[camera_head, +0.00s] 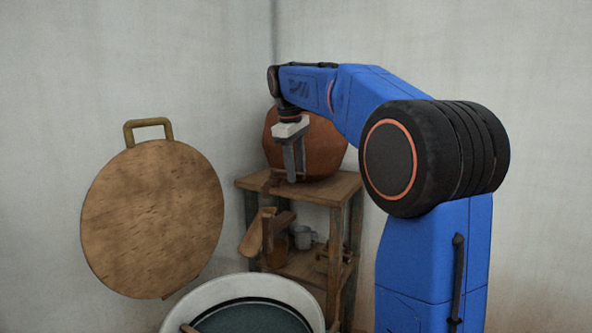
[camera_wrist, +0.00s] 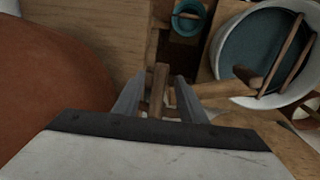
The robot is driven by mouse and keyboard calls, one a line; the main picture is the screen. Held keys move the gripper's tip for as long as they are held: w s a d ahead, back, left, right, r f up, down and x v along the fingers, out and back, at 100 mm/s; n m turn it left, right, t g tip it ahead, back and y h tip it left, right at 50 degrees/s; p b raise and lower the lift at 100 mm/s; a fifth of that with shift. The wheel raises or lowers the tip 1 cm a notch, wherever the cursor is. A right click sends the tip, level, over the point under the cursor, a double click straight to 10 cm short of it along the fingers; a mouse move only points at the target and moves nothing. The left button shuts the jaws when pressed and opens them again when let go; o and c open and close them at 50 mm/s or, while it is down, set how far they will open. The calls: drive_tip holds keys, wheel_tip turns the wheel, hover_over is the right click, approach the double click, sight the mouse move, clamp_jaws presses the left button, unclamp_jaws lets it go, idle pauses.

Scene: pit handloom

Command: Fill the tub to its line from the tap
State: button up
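The white tub (camera_head: 290,285) stands low at the bottom of the head view, cut off by the edge. In the wrist view the tub (camera_wrist: 216,45) is at upper right, with dark teal water inside and wooden sticks over it. A dark ring runs inside its wall; I cannot tell how the water stands against it. A round terracotta pot (camera_head: 328,150) sits on the shelf. My gripper (camera_head: 296,178) points down in front of it. In the wrist view its fingers (camera_wrist: 158,95) are apart, with an upright wooden piece (camera_wrist: 160,75), perhaps the tap handle, between them without clear contact.
The wooden shelf (camera_head: 335,188) holds a pale mug (camera_head: 303,238) on its lower board. A wooden spout-like piece (camera_head: 252,235) juts out at its left. A small teal-filled cup (camera_wrist: 187,20) shows in the wrist view. A round wooden board (camera_head: 150,215) hangs on the left wall.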

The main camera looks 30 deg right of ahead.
drive_tip(key=shift+f, duration=0.1)
drive_tip(key=shift+c, duration=0.7)
clamp_jaws()
drive_tip(key=shift+s+a+m+g, duration=0.2)
drive_tip(key=shift+a+m, duration=0.4)
drive_tip(key=shift+m, duration=0.35)
drive_tip(key=shift+s+a+m+g, duration=0.15)
drive_tip(key=shift+a+m, duration=0.4)
drive_tip(key=shift+m, duration=0.35)
drive_tip(key=shift+s+a+m+g, duration=0.2)
drive_tip(key=shift+a+m, duration=0.4)
drive_tip(key=shift+m, duration=0.35)
drive_tip(key=shift+o, duration=0.7)
unclamp_jaws()
